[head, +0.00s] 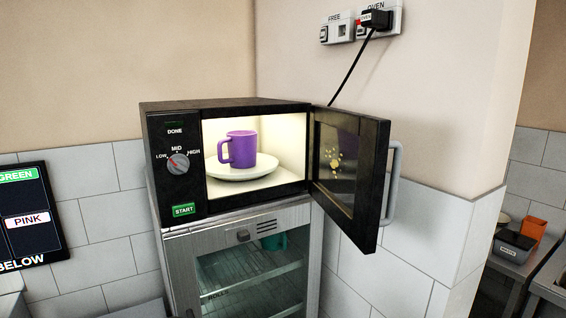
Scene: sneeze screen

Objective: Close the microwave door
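The black microwave (225,107) stands on top of a metal cabinet with a glass front. Its door (380,170) is hinged on the right side of the cavity and stands wide open, swung out toward me. A grey handle (393,185) is on the door's outer face, at its right. Inside the lit cavity a purple mug (242,149) stands on a white plate (230,173). The door's inner window has yellowish spots on it. Neither of my grippers shows in the head view.
The glass-fronted cabinet (180,258) is below the microwave. A black cord (350,72) hangs from the plug at the wall sockets (395,20) down behind the door. A wall corner is right of the door. A dark sign (33,215) is at left.

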